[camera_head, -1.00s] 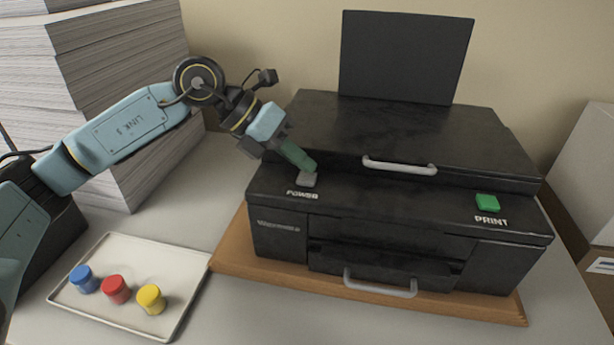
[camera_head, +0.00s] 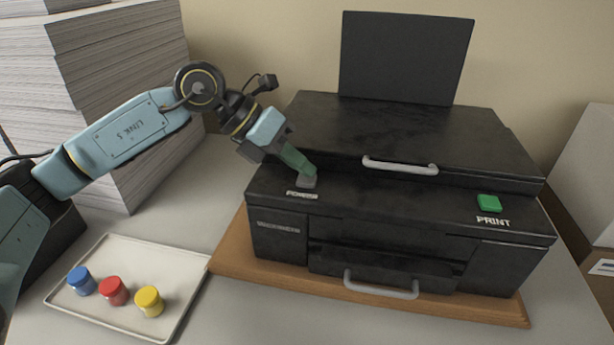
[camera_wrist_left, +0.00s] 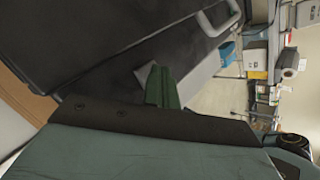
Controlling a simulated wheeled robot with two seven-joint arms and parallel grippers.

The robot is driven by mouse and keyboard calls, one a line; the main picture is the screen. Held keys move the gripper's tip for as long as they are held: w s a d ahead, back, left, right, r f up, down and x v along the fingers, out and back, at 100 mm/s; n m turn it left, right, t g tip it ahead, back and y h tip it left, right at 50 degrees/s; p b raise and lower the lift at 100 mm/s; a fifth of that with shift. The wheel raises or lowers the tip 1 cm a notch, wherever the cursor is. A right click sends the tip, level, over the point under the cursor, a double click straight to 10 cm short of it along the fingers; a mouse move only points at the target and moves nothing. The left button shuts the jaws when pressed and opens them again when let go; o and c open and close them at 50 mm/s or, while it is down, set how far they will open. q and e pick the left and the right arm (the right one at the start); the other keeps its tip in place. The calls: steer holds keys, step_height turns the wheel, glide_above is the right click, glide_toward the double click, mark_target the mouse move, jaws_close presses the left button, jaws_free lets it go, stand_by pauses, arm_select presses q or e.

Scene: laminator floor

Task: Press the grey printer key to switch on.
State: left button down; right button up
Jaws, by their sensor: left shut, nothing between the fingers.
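A black printer (camera_head: 400,145) stands on a wooden board. Its grey key (camera_head: 307,183) sits on the front left of the top, above the white POWER label. My left gripper (camera_head: 308,172) is shut and empty, with its green fingertips down at the grey key; they appear to touch it and partly cover it. In the left wrist view the green fingers (camera_wrist_left: 163,87) are together, with a bit of grey beside their tips. A green key (camera_head: 488,203) above the PRINT label is at the printer's right. My right gripper is not in view.
A white tray (camera_head: 187,303) with a blue, a red and a yellow jar lies front left. Tall paper stacks (camera_head: 110,75) stand behind my left arm. The wooden board (camera_head: 232,262) sticks out around the printer. A pale box (camera_head: 590,175) is at the right.

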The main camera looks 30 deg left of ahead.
mark_target(300, 178)
arm_select(q)
steer(key=shift+r+p, duration=0.7)
steer(key=shift+r, duration=0.2)
step_height(300, 178, up, 6)
steer(key=p, duration=0.4)
stand_by(0.3)
